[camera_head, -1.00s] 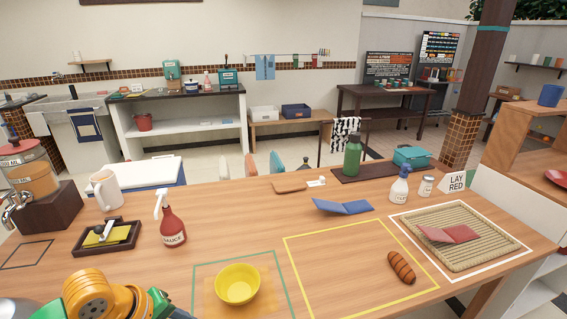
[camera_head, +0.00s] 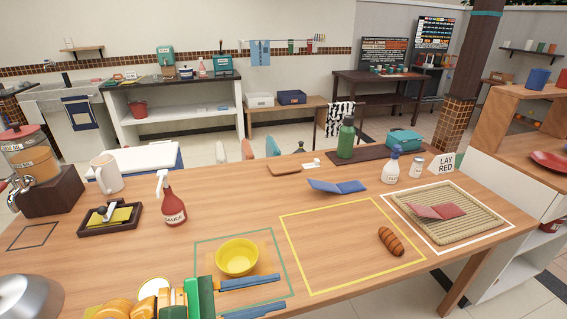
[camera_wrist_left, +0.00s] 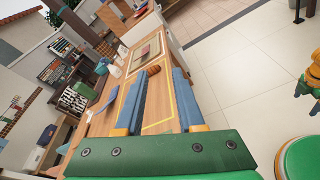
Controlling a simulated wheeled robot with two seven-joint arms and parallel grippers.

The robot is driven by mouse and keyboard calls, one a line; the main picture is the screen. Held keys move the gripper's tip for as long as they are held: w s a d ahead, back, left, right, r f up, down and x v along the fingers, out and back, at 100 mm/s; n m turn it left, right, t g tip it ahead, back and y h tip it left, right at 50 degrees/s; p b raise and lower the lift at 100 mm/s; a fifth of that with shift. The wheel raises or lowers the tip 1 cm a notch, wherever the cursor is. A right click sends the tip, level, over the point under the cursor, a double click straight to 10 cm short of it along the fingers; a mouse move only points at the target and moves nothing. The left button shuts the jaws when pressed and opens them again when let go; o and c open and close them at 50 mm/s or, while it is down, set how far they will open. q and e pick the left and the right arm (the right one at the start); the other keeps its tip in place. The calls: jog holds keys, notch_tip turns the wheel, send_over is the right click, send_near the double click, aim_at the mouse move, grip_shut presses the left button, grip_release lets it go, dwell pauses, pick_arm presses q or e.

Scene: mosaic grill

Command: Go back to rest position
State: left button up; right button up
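My left gripper (camera_head: 287,291) reaches in at the bottom of the head view, pointing right, in front of the yellow bowl. Its two blue fingers are apart with nothing between them. The left wrist view also shows the open fingers (camera_wrist_left: 160,74), with the table beyond. My right gripper does not show in the head view.
The yellow bowl (camera_head: 238,257) stands in the green outline, close to the left gripper. A brown roll (camera_head: 391,241) lies in the yellow outline. A red folded cloth (camera_head: 437,212) lies on the woven mat (camera_head: 485,235). A sauce bottle (camera_head: 173,205) and metal dome (camera_head: 30,299) are at left.

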pick_arm(q)
jog(key=w+a+r+n+t, duration=0.35)
jog(key=r+n+t, duration=0.6)
jog(key=n, duration=0.65)
jog(key=w+a+f+n+t+y, duration=0.35)
jog(key=a+n+t+y, duration=0.3)
jog(key=n+y, duration=0.6)
jog(key=s+a+f+n+g+y, duration=0.2)
jog(key=a+f+n+g+y, duration=0.4)
jog(key=f+n, duration=0.9)
jog(key=s+d+f+n+g+h, duration=0.1)
jog(key=s+f+n+g+h, duration=0.1)
jog(key=s+f+n+g, duration=0.55)
jog(key=s+d+f+n+g+h, duration=0.25)
jog(key=s+f+g, duration=0.3)
jog(key=s, duration=0.45)
notch_tip(320, 180, down, 18)
jog(key=s+a, duration=0.1)
jog(key=s, duration=0.2)
jog(key=s+a+f+g, duration=0.1)
jog(key=s+a+f, duration=0.1)
jog(key=s+f, duration=0.7)
jog(key=shift+s+a+g+y, duration=0.3)
jog(key=shift+s+y, duration=0.1)
jog(key=shift+s, duration=0.75)
